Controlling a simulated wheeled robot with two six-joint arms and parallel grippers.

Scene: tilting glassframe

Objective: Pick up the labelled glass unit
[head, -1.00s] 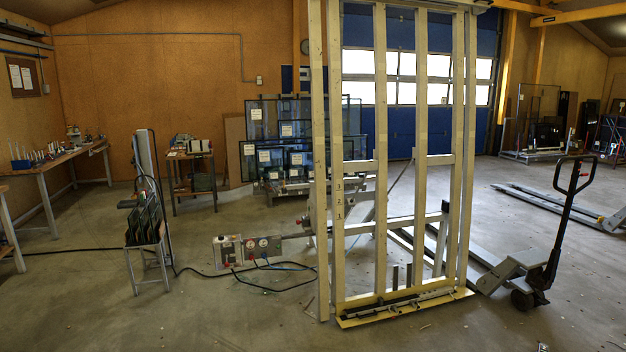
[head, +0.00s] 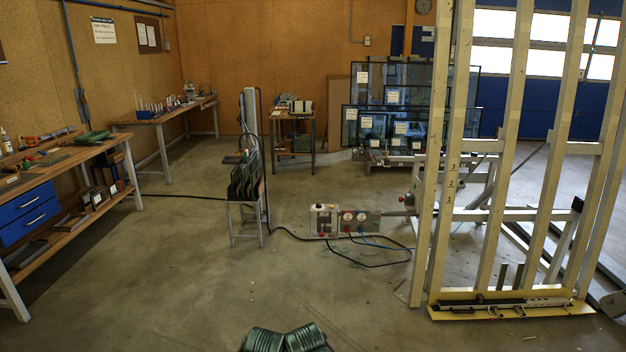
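Several dark glass units (head: 381,112) with white labels stand on a rack at the back, right of centre in the head view. Their labels are too small to read, so I cannot tell which unit is meant. The tall frame (head: 445,160) hides part of the group on its right. Smaller dark panes (head: 245,180) stand upright in a low metal stand (head: 243,208) near the middle; no label is visible on them. Neither of my grippers is in view.
A workbench (head: 70,160) with blue drawers stands at the left. A control box with gauges (head: 345,221) and loose hoses lies on the floor left of the tall frame. The floor in the left foreground is clear.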

